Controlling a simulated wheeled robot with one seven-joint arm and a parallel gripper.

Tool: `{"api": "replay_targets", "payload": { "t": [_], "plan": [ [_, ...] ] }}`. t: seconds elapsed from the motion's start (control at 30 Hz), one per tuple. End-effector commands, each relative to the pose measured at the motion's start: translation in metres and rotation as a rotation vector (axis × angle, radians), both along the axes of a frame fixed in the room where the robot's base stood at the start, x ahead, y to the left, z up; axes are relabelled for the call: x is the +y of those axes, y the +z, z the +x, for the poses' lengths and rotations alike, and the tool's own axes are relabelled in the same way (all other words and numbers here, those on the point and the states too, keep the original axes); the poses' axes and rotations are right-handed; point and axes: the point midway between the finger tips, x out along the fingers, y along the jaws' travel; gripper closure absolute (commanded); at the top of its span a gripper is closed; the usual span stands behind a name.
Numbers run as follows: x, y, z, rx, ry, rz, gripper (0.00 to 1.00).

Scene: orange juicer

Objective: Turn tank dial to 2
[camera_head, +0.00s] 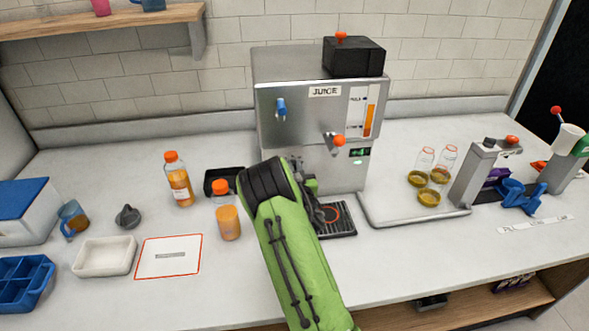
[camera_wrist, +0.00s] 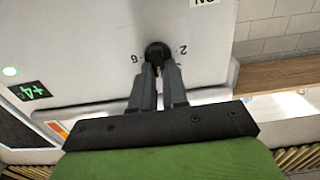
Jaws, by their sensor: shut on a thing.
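The tank dial (camera_wrist: 157,51) is a small round black knob on the pale front panel of the juice machine (camera_head: 285,110). In the wrist view a mark "2" is to its right and a "6" to its left. My gripper (camera_wrist: 158,68) has its two grey fingers shut on the dial. The fingers cover its lower part, and I cannot make out a pointer or which number it is at. In the head view my green arm hides the dial.
A drip tray (camera_head: 340,218) is at the machine's base, right of my arm. Orange juice bottles (camera_head: 179,185) stand to the left. A grey tray (camera_head: 385,213) with jars is on the right. A green-lit display (camera_wrist: 32,91) is left of the dial in the wrist view.

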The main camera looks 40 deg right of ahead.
Motion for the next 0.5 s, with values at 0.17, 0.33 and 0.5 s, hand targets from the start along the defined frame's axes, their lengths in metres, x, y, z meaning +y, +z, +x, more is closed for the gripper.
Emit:
{"api": "replay_targets", "payload": {
  "t": [0.17,0.33,0.5],
  "plan": [
    [0.0001,0.0004,0.0002,0.001,0.0,-0.005,1.0],
    [0.0007,0.0003,0.0004,0.018,0.001,-0.039,1.0],
    [0.0014,-0.0002,0.0009,0.057,0.001,-0.121,1.0]
  ]
}}
